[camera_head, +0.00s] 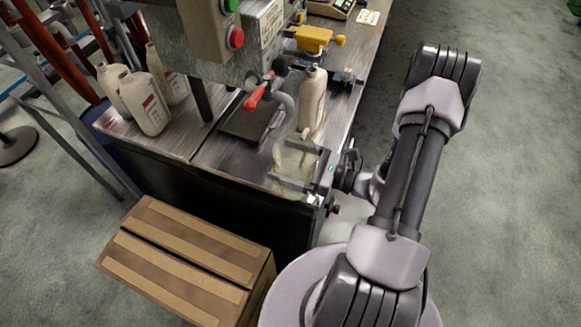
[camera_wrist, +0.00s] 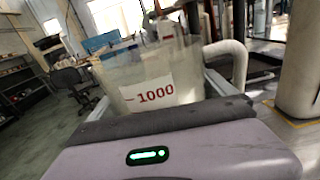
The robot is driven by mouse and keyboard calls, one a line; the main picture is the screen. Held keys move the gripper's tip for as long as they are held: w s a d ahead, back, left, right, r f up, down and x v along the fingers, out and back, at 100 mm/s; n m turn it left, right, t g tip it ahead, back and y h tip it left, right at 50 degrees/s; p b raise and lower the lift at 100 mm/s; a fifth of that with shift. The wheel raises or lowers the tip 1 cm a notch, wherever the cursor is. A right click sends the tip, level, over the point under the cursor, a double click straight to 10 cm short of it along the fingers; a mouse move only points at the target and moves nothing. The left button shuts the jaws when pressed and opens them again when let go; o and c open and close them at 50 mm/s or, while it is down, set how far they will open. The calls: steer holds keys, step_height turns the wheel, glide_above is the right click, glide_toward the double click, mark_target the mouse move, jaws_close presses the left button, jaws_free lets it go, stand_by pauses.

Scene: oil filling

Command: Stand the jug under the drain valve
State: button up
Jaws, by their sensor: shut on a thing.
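A clear jug (camera_head: 298,157) is at the front right corner of the metal bench. My gripper (camera_head: 294,166) is shut on it, one finger on each side. In the wrist view the jug (camera_wrist: 160,75) fills the middle, roughly upright, with a white label reading 1000. The drain valve (camera_head: 262,92) has a red lever. The jug is apart from that plate, nearer the bench's front edge. Whether the jug's base touches the bench is hard to tell.
A cream bottle (camera_head: 312,100) stands close behind the jug. Several similar bottles (camera_head: 148,103) stand at the left of the bench (camera_head: 180,138). A yellow-topped device (camera_head: 313,39) is farther back. A cardboard box (camera_head: 190,260) sits on the floor in front.

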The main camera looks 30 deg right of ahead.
mark_target(291, 149)
steer(key=w, duration=0.2)
steer(key=w+d, duration=0.1)
steer(key=w, duration=0.2)
steer(key=shift+d, duration=0.15)
steer(key=shift+f, duration=0.2)
steer(key=shift+b, duration=0.3)
steer(key=o, duration=1.1)
steer(key=shift+s+d, duration=0.1)
